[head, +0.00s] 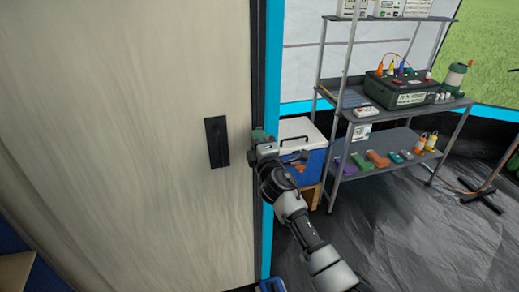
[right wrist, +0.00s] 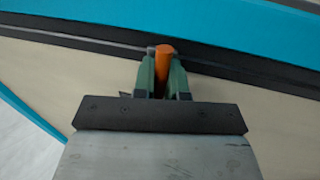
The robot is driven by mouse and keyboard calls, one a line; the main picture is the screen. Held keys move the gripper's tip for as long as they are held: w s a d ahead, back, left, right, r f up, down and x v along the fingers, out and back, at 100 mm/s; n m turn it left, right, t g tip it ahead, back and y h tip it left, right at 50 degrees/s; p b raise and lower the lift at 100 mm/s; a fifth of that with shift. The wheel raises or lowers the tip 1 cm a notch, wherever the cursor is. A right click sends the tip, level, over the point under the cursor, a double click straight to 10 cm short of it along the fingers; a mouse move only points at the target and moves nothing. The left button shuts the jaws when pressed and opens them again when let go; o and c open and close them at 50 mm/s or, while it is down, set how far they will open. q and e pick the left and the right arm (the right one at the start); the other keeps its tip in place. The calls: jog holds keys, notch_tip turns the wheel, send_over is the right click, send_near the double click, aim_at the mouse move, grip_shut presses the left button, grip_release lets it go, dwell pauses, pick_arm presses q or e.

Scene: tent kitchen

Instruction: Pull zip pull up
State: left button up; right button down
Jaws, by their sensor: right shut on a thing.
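The zip pull (right wrist: 164,61) is an orange tab in the right wrist view, standing between the green fingers of my right gripper (right wrist: 162,80). The gripper is shut on it. The black zip strip (right wrist: 230,66) runs across behind the tab, along the beige tent panel (right wrist: 272,110). In the head view my right gripper (head: 262,143) is at the dark strip on the right edge of the beige panel (head: 130,130), beside the blue trim (head: 267,235). The zip pull cannot be made out there. My left gripper is not in view.
A black rectangular plate (head: 216,142) is on the panel left of the gripper. A blue and white cooler (head: 310,160) stands right behind my right arm. A metal shelf (head: 390,158) with a green case (head: 400,90) and several small items is further right. Dark floor lies in front.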

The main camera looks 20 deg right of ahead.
aim_at(257, 44)
jog(key=r+p, duration=0.5)
jog(key=r, duration=0.2)
jog(key=r+p, duration=0.6)
jog(key=r, duration=0.2)
jog(key=r+p, duration=0.6)
jog(key=r, duration=0.1)
jog(key=shift+d+r, duration=0.15)
jog(key=shift+d, duration=0.15)
jog(key=shift+r+p, duration=0.65)
jog(key=shift+r, duration=0.15)
jog(key=c, duration=1.2)
grip_release()
jog(key=shift+d+r, duration=0.1)
jog(key=shift+d, duration=0.1)
jog(key=shift+o, duration=0.2)
